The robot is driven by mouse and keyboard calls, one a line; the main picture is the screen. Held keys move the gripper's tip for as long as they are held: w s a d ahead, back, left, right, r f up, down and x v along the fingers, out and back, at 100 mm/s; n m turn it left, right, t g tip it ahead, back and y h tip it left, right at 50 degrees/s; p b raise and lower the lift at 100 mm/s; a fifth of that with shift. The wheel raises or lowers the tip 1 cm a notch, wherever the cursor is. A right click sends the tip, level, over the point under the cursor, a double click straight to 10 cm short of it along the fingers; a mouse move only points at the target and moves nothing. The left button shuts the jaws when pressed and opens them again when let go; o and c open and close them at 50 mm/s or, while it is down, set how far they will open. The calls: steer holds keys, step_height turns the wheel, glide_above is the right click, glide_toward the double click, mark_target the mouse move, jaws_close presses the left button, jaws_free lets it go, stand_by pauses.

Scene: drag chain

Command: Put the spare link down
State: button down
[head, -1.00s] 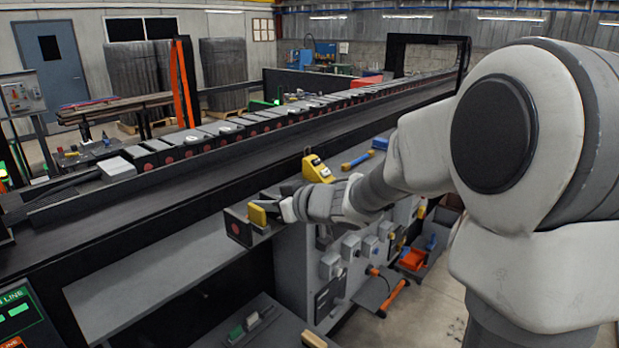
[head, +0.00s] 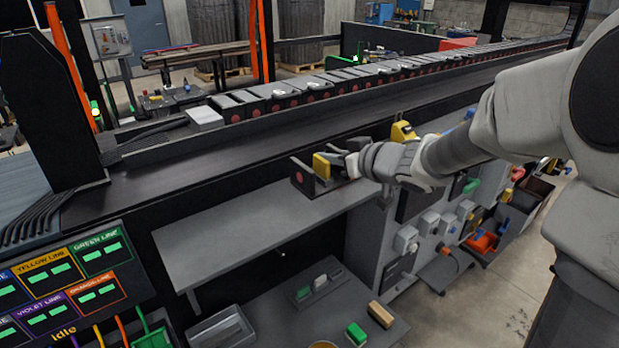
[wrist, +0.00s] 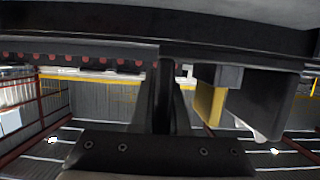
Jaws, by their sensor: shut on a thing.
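The spare link (head: 300,177) is a dark, open-sided block with a red dot on its end. In the head view it is at the tip of my gripper (head: 323,172), which is shut on it. A yellow piece (head: 321,166) shows at the grip; I cannot tell whether it belongs to the link or the gripper. The link is over or at the right end of a bare grey shelf (head: 250,232). Whether it touches the shelf is unclear. The wrist view shows a yellow piece (wrist: 209,105) beside a dark block; the grip there is hard to read.
A long drag chain (head: 300,92) with red dots runs behind the shelf in a dark trough. A lower bench (head: 290,315) holds small green and tan blocks. A status panel (head: 65,285) stands at the left. A yellow device (head: 402,131) sits right of my gripper.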

steer(key=b, duration=0.3)
glide_above(284, 203)
step_height(284, 203, down, 6)
steer(key=shift+w+f, duration=0.1)
steer(key=shift+f, duration=2.05)
steer(key=shift+f, duration=0.2)
steer(key=c, duration=0.9)
jaws_free()
steer(key=shift+r, duration=0.25)
steer(key=p+v, duration=0.1)
steer(key=v, duration=1.1)
